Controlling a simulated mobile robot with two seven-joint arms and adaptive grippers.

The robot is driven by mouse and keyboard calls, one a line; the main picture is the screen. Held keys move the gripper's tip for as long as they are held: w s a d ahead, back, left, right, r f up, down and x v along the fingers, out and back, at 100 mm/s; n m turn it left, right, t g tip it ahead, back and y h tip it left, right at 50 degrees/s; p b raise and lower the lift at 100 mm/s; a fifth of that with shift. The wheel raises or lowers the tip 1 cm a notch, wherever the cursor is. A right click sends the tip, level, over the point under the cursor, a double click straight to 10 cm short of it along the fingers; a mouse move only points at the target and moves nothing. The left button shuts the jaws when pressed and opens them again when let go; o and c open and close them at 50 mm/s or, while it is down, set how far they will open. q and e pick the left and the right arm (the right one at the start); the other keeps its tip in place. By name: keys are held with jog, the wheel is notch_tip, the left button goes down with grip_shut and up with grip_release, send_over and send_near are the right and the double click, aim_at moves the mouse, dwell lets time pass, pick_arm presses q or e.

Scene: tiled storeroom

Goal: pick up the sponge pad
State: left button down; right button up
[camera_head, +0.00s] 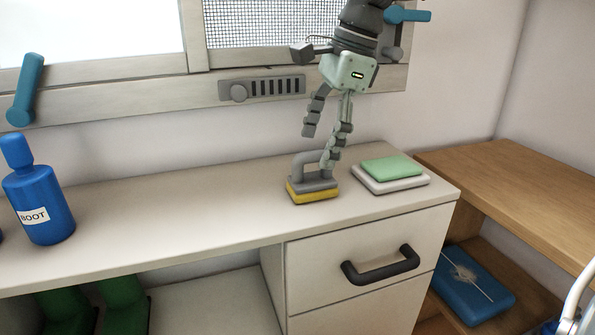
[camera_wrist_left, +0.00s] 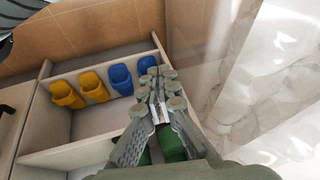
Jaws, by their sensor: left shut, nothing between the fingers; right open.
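A block with a yellow sponge-like base (camera_head: 314,196) and a grey arched handle (camera_head: 305,160) sits on the pale counter (camera_head: 200,203). To its right a flat green pad (camera_head: 391,168) lies on a white slab (camera_head: 414,183). Which of the two is the sponge pad I cannot tell for sure. My right gripper (camera_head: 319,150) is open, pointing down just above the handled block, with one finger close to the handle; contact is unclear. My left gripper (camera_wrist_left: 158,90) is shut and empty in the left wrist view, away from both.
A blue bottle (camera_head: 40,205) stands at the counter's left. A drawer with a dark handle (camera_head: 380,265) is below. A wooden shelf (camera_head: 520,185) stands at right. The left wrist view shows yellow boots (camera_wrist_left: 95,87), blue boots (camera_wrist_left: 121,79) and green boots (camera_wrist_left: 171,143). The middle counter is clear.

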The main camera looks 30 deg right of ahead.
aim_at(307, 180)
jog(key=x, duration=0.7)
jog(key=shift+s+a+f, duration=0.15)
jog(key=shift+s+f, duration=0.05)
jog(key=shift+s, duration=0.05)
jog(key=shift+c, duration=0.2)
jog(key=c, duration=1.2)
